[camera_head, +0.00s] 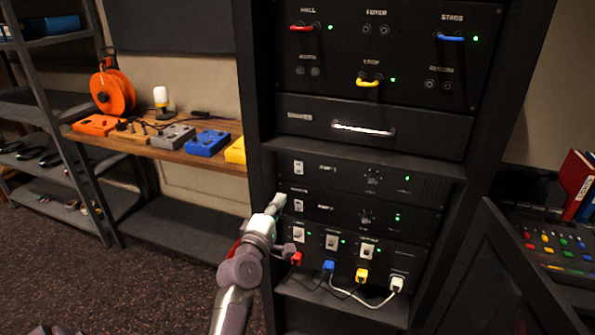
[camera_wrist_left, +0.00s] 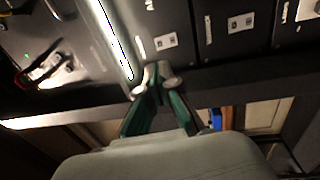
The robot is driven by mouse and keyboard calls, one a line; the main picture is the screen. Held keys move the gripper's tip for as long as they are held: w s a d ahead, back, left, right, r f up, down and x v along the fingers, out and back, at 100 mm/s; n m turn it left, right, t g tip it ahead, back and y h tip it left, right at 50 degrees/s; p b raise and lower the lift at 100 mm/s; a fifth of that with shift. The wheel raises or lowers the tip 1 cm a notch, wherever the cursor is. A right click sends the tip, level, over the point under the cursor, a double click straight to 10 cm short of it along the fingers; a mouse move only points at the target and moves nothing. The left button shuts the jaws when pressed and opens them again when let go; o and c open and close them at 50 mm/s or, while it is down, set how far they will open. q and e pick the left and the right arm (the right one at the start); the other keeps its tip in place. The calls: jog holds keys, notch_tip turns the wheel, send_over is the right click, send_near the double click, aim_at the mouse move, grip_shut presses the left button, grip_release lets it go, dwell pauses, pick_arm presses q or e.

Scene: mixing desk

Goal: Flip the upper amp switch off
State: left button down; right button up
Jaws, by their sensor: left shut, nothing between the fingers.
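The upper amp (camera_head: 372,178) is a black panel in the rack with a green light lit at its right. Its white switch (camera_head: 298,168) is at the panel's left end; its rocker position is too small to read. The switch also shows in the left wrist view (camera_wrist_left: 165,41). My left gripper (camera_head: 278,202) is shut and empty, in front of the rack's left side, lower than the upper switch and beside the lower amp's switch (camera_head: 298,205). In the left wrist view its fingertips (camera_wrist_left: 158,74) are together near the upper switch; contact cannot be told. My right gripper is not in view.
Above the amps is a drawer with a bright handle (camera_head: 363,130) and a patch panel with coloured cables (camera_head: 368,82). Below are several switches and coloured plugs (camera_head: 328,266). A wooden shelf with pedals (camera_head: 207,143) stands left. An open door (camera_head: 490,275) is at right.

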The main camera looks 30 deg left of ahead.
aim_at(300, 165)
pick_arm(q)
jog(key=p+x, duration=0.1)
jog(key=x, duration=1.2)
jog(key=shift+w, duration=0.1)
jog(key=shift+w+r+p, duration=0.1)
jog(key=shift+r+p, duration=0.25)
jog(key=shift+p, duration=0.35)
jog(key=shift+f, duration=0.2)
